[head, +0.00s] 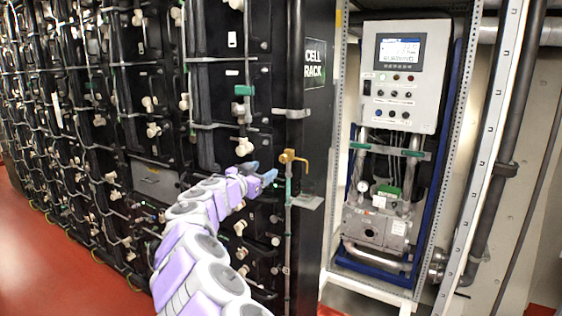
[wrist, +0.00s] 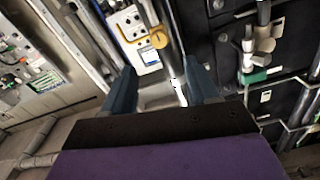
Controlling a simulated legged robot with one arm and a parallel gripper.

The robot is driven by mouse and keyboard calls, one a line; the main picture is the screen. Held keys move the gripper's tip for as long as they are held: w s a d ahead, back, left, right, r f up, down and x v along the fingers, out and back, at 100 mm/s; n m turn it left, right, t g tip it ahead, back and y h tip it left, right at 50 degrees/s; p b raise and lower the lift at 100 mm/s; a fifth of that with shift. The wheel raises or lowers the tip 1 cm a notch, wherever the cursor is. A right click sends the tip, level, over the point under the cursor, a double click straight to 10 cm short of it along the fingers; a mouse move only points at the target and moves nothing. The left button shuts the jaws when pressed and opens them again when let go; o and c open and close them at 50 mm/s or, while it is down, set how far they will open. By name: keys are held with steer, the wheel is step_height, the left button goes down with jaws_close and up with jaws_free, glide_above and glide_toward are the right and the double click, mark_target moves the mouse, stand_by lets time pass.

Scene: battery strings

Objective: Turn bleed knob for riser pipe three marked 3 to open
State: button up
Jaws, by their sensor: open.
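A brass bleed knob (head: 289,157) with a hooked spout sits on top of a thin vertical riser pipe (head: 288,235) at the rack's front corner. In the wrist view the brass knob (wrist: 158,39) shows beyond the fingertips, roughly between them. My gripper (head: 263,172) is just left of the knob and slightly lower in the head view. Its two blue fingers are apart and empty, and they show clearly in the wrist view (wrist: 162,74). I see a gap between fingers and knob. No marking "3" is readable on the pipe.
The black cell rack (head: 315,120) with many pipes and pale fittings fills the left. A green-handled valve (head: 244,90) hangs above my gripper. A grey control panel (head: 405,75) stands in a frame at right. Red floor (head: 50,250) is clear at left.

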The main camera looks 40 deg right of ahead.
mark_target(283, 159)
steer(key=p+x, duration=0.1)
steer(key=x, duration=1)
steer(key=shift+f, duration=0.15)
steer(key=shift+d, duration=0.25)
steer(key=shift+c, duration=0.3)
steer(key=c, duration=1)
